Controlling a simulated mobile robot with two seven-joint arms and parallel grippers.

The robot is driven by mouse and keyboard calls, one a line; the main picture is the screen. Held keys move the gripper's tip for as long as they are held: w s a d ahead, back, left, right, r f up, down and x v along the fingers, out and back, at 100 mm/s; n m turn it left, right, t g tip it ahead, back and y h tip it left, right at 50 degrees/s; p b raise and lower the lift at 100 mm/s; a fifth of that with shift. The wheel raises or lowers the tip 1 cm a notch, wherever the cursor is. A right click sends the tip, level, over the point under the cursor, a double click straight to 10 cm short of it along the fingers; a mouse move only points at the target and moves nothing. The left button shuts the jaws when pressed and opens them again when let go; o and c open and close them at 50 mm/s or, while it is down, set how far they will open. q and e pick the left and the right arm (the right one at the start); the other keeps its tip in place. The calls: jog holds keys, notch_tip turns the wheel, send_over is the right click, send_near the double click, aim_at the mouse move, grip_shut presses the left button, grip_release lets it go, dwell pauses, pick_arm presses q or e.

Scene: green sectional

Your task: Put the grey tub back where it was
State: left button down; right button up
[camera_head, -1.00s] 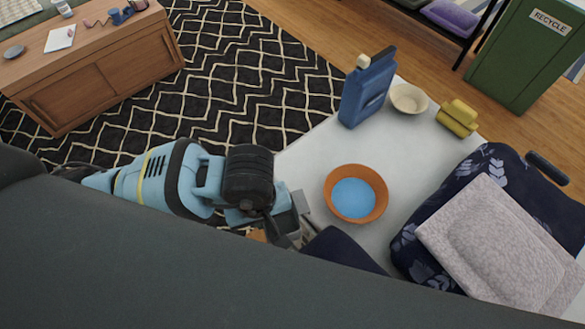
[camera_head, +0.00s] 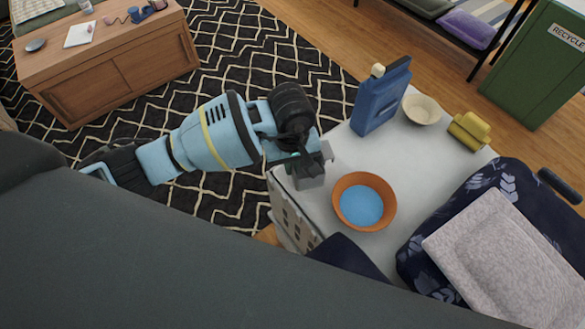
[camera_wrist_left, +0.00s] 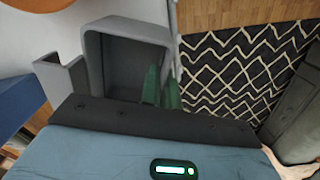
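The small grey tub (camera_head: 311,180) is at the left corner of the white table (camera_head: 415,170). In the left wrist view the tub (camera_wrist_left: 126,62) shows its open, square inside. My left gripper (camera_head: 298,160) is above the tub in the head view. In the left wrist view the green fingers (camera_wrist_left: 163,90) of that gripper stand close together on the tub's right wall, one inside and one outside. I cannot tell whether the tub's base touches the tabletop. My right gripper is not in view.
An orange bowl (camera_head: 364,201) with a blue inside stands just right of the tub. A blue jug (camera_head: 383,98), a cream bowl (camera_head: 421,109) and a yellow object (camera_head: 469,131) stand farther back. A dark bag (camera_head: 430,255) lies right. The sofa (camera_head: 200,265) fills the front.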

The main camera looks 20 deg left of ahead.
pick_arm(q)
jog(key=shift+w, duration=0.4)
jog(key=shift+f, duration=1.75)
jog(key=shift+f, duration=0.15)
jog(key=c, duration=1.6)
grip_release()
jog(key=shift+c, duration=0.2)
notch_tip(320, 180, up, 12)
jog(key=shift+p, duration=0.4)
